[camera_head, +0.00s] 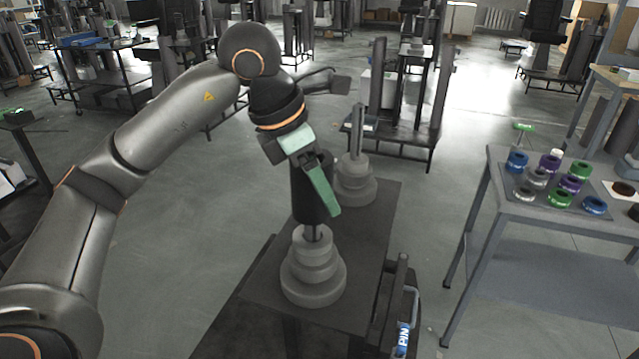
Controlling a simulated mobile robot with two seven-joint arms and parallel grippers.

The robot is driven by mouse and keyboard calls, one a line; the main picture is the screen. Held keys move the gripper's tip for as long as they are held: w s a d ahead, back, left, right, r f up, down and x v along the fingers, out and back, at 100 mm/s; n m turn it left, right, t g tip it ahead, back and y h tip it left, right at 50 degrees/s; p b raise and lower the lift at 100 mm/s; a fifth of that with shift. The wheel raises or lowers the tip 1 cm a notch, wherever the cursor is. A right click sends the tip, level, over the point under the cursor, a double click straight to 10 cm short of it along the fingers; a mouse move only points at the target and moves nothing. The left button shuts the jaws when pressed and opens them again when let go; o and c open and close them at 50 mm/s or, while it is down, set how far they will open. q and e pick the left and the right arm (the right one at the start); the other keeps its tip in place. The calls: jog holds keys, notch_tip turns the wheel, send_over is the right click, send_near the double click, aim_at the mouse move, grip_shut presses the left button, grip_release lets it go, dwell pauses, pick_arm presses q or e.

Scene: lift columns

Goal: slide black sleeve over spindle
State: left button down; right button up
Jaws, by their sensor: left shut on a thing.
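My left gripper (318,182) comes down from above with green finger pads and is shut on the black sleeve (308,205). The sleeve is roughly upright, in line with the near grey spindle (313,272), which has a stepped round base. A short piece of the spindle's rod shows between the sleeve's lower end and the base. The sleeve hides the upper rod, so I cannot tell for certain whether it is around the rod or in front of it. A second grey spindle (356,184) with a bare rod stands behind. My right gripper is not in view.
Both spindles stand on a dark platform (372,240). A blue handle marked PIN (405,325) is at its right side. A grey table (500,215) at the right holds blue, purple, green and grey rings (560,198). Dark lift columns (376,80) stand behind.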

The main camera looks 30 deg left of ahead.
pick_arm(q)
jog(key=shift+f+b, duration=0.95)
jog(key=shift+f, duration=0.35)
jog(key=shift+f+b, duration=0.55)
jog(key=shift+f, duration=0.25)
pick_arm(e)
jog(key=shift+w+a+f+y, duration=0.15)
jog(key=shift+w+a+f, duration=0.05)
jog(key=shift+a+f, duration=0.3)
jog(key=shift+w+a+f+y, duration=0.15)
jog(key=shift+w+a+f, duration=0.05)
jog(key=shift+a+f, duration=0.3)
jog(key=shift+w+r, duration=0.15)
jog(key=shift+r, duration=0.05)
pick_arm(q)
jog(key=shift+c, duration=2.2)
grip_release()
jog(key=o, duration=0.4)
jog(key=shift+o, duration=0.2)
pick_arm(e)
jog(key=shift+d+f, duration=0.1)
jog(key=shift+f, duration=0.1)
